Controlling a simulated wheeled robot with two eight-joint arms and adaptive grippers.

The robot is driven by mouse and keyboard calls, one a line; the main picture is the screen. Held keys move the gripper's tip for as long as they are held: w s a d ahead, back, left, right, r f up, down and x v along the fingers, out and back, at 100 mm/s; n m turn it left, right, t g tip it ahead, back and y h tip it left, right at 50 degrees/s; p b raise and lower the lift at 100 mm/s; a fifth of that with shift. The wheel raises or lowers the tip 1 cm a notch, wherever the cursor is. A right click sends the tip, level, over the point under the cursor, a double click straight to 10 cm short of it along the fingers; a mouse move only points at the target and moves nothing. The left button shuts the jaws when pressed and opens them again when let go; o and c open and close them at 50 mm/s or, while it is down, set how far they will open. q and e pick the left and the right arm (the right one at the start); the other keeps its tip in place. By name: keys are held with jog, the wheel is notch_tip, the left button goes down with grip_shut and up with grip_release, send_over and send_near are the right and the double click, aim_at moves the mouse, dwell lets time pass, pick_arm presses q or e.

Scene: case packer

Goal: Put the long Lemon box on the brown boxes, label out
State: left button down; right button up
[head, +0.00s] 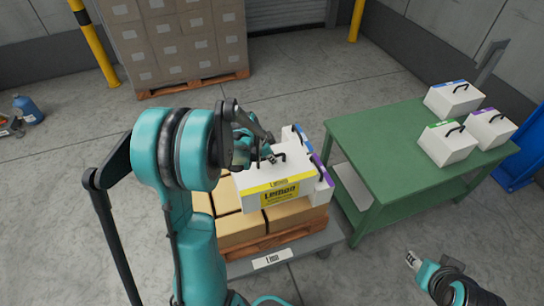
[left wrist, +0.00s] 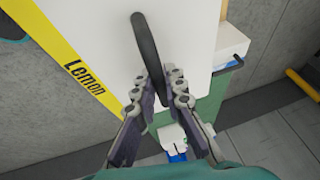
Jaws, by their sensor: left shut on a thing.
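The long Lemon box (head: 270,181) is white with a yellow band and a yellow "Lemon" label on the side towards me. My left gripper (head: 268,150) is shut on its black handle; in the left wrist view the fingers (left wrist: 166,95) lie on both sides of the handle (left wrist: 148,50). The box is over the brown boxes (head: 240,230), which sit on a pallet on a grey cart. I cannot tell if it touches them. My right gripper (head: 412,260) is low at the right, away from everything; its jaws are too small to read.
White boxes with blue (head: 298,138) and purple (head: 325,184) bands stand right behind the Lemon box. A green table (head: 385,155) at the right carries three more white boxes (head: 448,143). A tall carton stack (head: 175,45) stands at the back. Floor is clear at front right.

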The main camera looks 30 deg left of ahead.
aim_at(265, 170)
pick_arm(q)
jog(key=shift+f+b, duration=4.7)
jog(key=shift+f, duration=1.35)
jog(key=c, duration=1.5)
grip_release()
jog(key=shift+s, duration=0.1)
jog(key=v, duration=1.2)
jog(key=s+d+r+n+t, duration=0.1)
jog(key=s+d+r+n, duration=0.1)
jog(key=s+d+n, duration=0.2)
jog(key=s+d+r+n+t+y, duration=0.1)
jog(key=s+d+n, duration=0.3)
jog(key=s+d, duration=0.5)
jog(key=d, duration=0.4)
jog(key=shift+s+r+n, duration=0.3)
jog(key=shift+s+r, duration=0.1)
